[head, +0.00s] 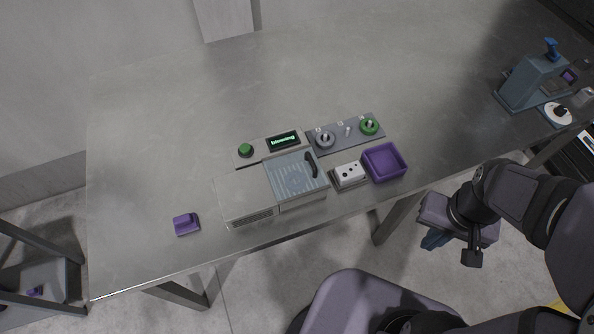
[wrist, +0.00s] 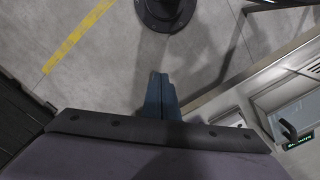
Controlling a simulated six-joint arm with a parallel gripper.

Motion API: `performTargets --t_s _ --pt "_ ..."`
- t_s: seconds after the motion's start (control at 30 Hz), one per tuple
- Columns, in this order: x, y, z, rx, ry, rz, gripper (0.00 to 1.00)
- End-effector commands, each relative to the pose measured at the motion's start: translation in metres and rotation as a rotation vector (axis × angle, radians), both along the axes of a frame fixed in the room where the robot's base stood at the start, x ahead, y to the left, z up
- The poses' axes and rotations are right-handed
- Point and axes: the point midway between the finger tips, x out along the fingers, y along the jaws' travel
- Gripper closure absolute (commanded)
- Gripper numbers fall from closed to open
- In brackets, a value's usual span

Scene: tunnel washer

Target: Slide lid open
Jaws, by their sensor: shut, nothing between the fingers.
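The tunnel washer (head: 249,196) is a grey box near the front edge of the metal table. Its lid (head: 293,175) is a blue-grey ribbed plate with a dark curved handle (head: 311,164) at its right side. The lid lies over the right part of the box's top. In the wrist view the handle (wrist: 288,130) shows at the right edge. My gripper (head: 432,242) is off the table's front edge, to the right of the washer and well apart from it. In the wrist view its fingers (wrist: 158,78) are together and empty, over the floor.
Behind the washer are a green button (head: 245,150), a display (head: 283,142) reading "blowing" and a knob panel (head: 347,133). To its right are a white holed block (head: 348,174) and a purple tray (head: 385,162). A purple block (head: 186,223) lies left. A dispenser (head: 535,78) stands far right.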

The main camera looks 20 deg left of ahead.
Motion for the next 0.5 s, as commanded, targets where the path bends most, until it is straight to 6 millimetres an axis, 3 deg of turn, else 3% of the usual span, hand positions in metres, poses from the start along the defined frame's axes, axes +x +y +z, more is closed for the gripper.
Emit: performTargets --t_s 0.23,0.37,0.5 --pt "0.0 0.0 0.0 0.0 0.0 0.0 1.0" --pt "0.0 0.002 0.001 0.0 0.0 0.008 0.72" --pt "-0.002 0.014 0.003 0.0 0.008 0.062 0.72"
